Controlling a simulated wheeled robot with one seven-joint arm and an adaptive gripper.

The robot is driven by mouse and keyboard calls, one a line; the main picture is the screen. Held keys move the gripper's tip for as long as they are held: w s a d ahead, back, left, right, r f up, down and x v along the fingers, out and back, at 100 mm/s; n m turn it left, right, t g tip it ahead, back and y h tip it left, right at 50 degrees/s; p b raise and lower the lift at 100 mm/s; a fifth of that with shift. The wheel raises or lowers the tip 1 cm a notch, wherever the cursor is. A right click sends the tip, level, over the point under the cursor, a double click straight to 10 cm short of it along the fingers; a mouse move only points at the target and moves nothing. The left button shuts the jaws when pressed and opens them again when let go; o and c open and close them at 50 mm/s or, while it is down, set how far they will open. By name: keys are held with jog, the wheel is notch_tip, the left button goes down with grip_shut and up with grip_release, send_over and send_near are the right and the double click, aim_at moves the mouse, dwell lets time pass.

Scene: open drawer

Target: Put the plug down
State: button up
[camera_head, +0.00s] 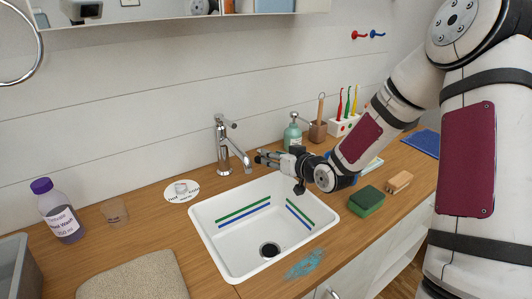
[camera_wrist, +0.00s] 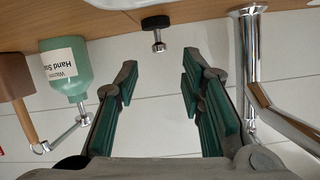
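The plug (camera_wrist: 156,27), a black disc with a chrome knob, shows in the wrist view, which is upside down. It lies beyond my fingertips, between the soap bottle and the tap, by the counter's back edge. I cannot tell for sure whether it rests on the counter. My gripper (camera_head: 259,157) is over the back right of the sink, pointing left toward the tap. In the wrist view my gripper's green-padded fingers (camera_wrist: 158,82) are apart with nothing between them.
The white sink (camera_head: 206,237) has an uncovered drain (camera_head: 269,250). The chrome tap (camera_head: 222,150) is close to my fingertips. A green soap bottle (camera_head: 292,137) stands behind my gripper. A round white mat (camera_head: 172,196) lies left of the tap. A green sponge (camera_head: 367,199) lies at right.

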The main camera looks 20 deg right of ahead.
jog(key=s+d+r+g+h, duration=0.1)
jog(key=s+r+g+h, duration=0.3)
jog(key=s, duration=0.6)
jog(key=s+d+r+g+h, duration=0.25)
jog(key=s+r, duration=0.25)
jog(key=s, duration=0.6)
jog(key=s+a+r+g+y, duration=0.1)
jog(key=s+a+r+g, duration=0.1)
jog(key=s, duration=1)
jog(key=s+a+r+m+g+y, duration=0.1)
jog(key=s+a+r+g, duration=0.1)
jog(key=s, duration=0.9)
jog(key=shift+s+a+m+g, duration=0.35)
jog(key=shift+a+g, duration=0.2)
jog(key=shift+a, duration=0.45)
jog(key=shift+r, duration=0.15)
